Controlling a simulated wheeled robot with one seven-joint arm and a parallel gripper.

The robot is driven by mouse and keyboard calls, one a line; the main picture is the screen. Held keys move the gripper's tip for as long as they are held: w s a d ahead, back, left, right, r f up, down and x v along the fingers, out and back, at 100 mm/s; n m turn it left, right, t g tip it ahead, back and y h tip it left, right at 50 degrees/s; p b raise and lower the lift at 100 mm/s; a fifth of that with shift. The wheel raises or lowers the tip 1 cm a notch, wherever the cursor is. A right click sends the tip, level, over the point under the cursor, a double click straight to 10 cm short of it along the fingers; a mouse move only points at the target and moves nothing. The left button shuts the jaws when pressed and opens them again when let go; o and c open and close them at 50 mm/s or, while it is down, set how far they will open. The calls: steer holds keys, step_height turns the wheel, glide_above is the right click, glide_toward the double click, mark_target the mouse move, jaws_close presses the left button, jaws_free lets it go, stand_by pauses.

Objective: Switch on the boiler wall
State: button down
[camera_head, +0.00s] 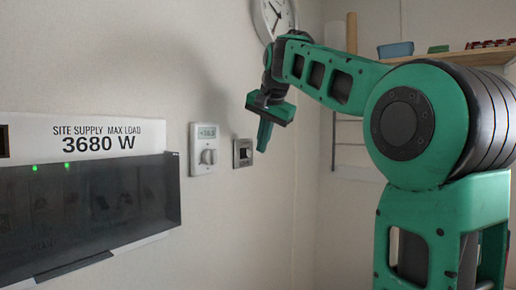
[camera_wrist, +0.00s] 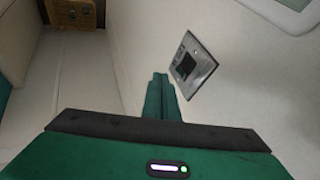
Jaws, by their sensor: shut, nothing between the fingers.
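The wall switch (camera_head: 242,153) is a small metal plate with a dark rocker, on the wall right of a white thermostat-like unit. It also shows in the wrist view (camera_wrist: 187,66), tilted, with its dark rocker in the middle. I cannot read any label on it or tell its on or off position. My gripper (camera_head: 264,137) is shut and empty, pointing down close to the right of the plate in the head view. In the wrist view my fingertips (camera_wrist: 160,77) are together just left of the plate; I see a small gap and cannot tell any contact.
The white control unit (camera_head: 204,149) with a display and knob is left of the switch. A dark-covered supply panel (camera_head: 85,215) with two green lights juts out further left. A clock (camera_head: 273,18) hangs above. A wooden shelf (camera_head: 450,57) with a blue container (camera_head: 395,49) is at right.

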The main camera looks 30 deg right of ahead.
steer(key=v, duration=1)
steer(key=shift+s+r, duration=0.2)
steer(key=shift+s, duration=0.05)
steer(key=shift+a, duration=0.15)
steer(key=shift+s+f, duration=0.25)
steer(key=shift+f, duration=0.65)
